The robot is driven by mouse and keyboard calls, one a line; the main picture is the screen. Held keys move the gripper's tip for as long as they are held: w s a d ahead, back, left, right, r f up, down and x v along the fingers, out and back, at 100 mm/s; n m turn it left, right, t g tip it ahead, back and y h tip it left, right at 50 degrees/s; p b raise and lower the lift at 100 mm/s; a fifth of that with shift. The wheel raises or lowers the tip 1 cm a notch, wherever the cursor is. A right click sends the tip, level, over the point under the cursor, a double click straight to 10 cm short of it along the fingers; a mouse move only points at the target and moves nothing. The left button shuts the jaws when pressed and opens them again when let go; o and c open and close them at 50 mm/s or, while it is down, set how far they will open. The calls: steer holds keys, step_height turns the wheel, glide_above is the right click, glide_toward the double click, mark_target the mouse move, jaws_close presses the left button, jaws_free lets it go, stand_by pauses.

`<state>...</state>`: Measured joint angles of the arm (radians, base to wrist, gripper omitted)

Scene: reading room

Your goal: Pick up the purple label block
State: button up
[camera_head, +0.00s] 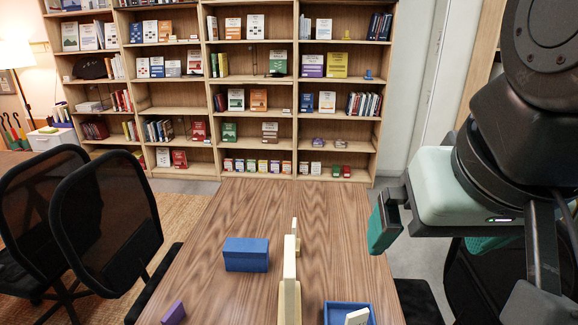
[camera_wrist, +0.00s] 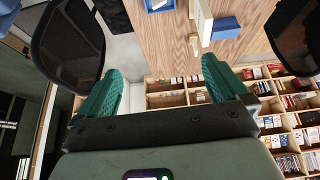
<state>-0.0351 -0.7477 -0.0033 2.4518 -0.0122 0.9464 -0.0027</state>
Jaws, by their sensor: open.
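The purple label block (camera_head: 173,313) lies on the wooden table (camera_head: 215,290) at its near left edge, in the bottom left of the head view; it does not show in the wrist view. My gripper (camera_head: 432,238) is at the right of the head view, beyond the table's right edge, far from the purple block. In the wrist view its two green fingers (camera_wrist: 160,75) stand wide apart with nothing between them.
A blue box (camera_head: 246,254) sits mid-table. Upright cream panels (camera_head: 289,285) stand to its right. A blue tray (camera_head: 331,306) holding a pale block (camera_head: 357,317) is at the near right. Black chairs (camera_head: 105,220) flank the left side; bookshelves (camera_head: 210,105) stand behind. The table's far part is clear.

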mark_target(175, 316)
steer(key=w+a+r+m+g+y, duration=0.1)
steer(key=w+a+m+y, duration=0.5)
steer(key=a, duration=0.6)
steer(key=w+a+r+m+g+y, duration=0.1)
steer(key=w+a+m+y, duration=0.25)
steer(key=a+m, duration=0.65)
steer(key=w+a+r+m+y, duration=0.1)
steer(key=w+a+m+y, duration=0.35)
steer(key=a, duration=1.05)
steer(key=shift+m+h, duration=0.35)
steer(key=shift+h, duration=0.15)
steer(key=f, duration=4.4)
steer(key=shift+w+d, duration=0.25)
steer(key=shift+w, duration=0.05)
steer(key=x, duration=0.2)
steer(key=f+x, duration=0.1)
steer(key=x, duration=0.2)
steer(key=shift+d, duration=0.2)
steer(key=shift+x, duration=3.1)
steer(key=shift+s+r, duration=0.1)
steer(key=shift+c, duration=0.5)
